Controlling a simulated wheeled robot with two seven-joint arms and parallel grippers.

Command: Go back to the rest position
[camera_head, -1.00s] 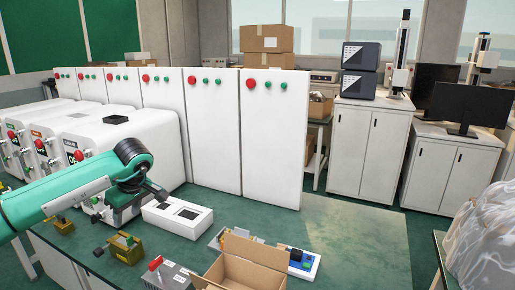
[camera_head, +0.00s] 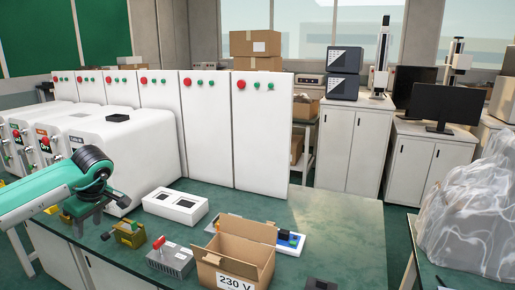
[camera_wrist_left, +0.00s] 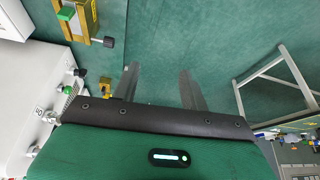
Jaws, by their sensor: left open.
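My left gripper (camera_head: 110,209) hangs from the teal arm at the left of the head view, by the front of the white machines. In the left wrist view its two fingers (camera_wrist_left: 158,86) stand apart with nothing between them. It is open and empty. My right gripper is in neither view.
On the green table (camera_head: 335,222) stand an open cardboard box (camera_head: 222,256) marked 230 V, a white device (camera_head: 175,206), a grey unit with a red knob (camera_head: 170,261) and a brass-coloured fixture (camera_head: 129,236). White cabinets (camera_head: 262,140) stand behind. A plastic-wrapped heap (camera_head: 475,220) is at right.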

